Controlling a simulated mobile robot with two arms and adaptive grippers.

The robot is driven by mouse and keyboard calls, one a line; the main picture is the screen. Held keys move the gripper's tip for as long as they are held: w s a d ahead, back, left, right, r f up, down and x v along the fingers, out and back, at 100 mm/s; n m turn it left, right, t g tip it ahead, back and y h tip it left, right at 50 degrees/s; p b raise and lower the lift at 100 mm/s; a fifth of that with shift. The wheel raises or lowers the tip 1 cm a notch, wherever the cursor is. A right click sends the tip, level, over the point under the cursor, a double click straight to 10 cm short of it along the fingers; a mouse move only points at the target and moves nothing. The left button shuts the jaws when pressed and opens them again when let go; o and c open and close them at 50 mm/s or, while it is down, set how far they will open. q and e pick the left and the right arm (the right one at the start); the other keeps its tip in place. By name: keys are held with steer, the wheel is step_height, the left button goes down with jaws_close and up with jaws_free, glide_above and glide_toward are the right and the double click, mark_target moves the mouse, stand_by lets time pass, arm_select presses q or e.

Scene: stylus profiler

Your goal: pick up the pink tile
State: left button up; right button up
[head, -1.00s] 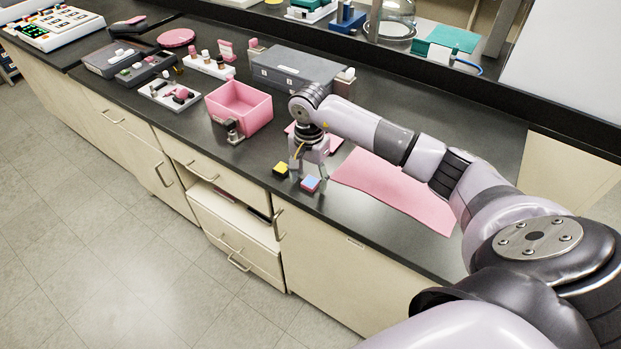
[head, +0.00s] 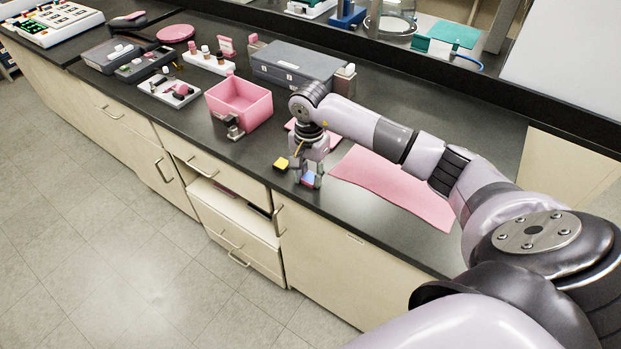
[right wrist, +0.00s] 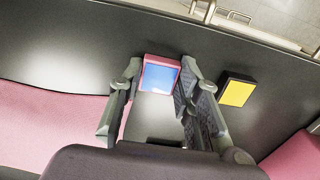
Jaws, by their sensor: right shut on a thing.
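The pink tile (right wrist: 147,88) has pink edges and a blue top face. It shows small in the head view (head: 308,179), between the fingers near the counter's front edge. My right gripper (right wrist: 160,75) points down and is shut on the tile, one finger on each side. In the head view my right gripper (head: 310,180) partly hides the tile. I cannot tell whether the tile is clear of the counter. My left gripper is not in view.
A black tile with a yellow top (head: 282,163) lies close by, and also shows in the right wrist view (right wrist: 238,92). A pink mat (head: 395,187) lies to the right. A pink bin (head: 240,103) stands to the left, with a grey case (head: 295,68) behind.

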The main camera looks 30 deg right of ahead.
steer(key=shift+r, duration=0.15)
step_height(320, 180, up, 14)
steer(key=b, duration=0.4)
step_height(320, 180, up, 4)
steer(key=r+p, duration=0.1)
glide_above(309, 178)
steer(key=shift+s+r, duration=0.15)
steer(key=shift+r, duration=0.25)
steer(key=o, duration=0.3)
jaws_close()
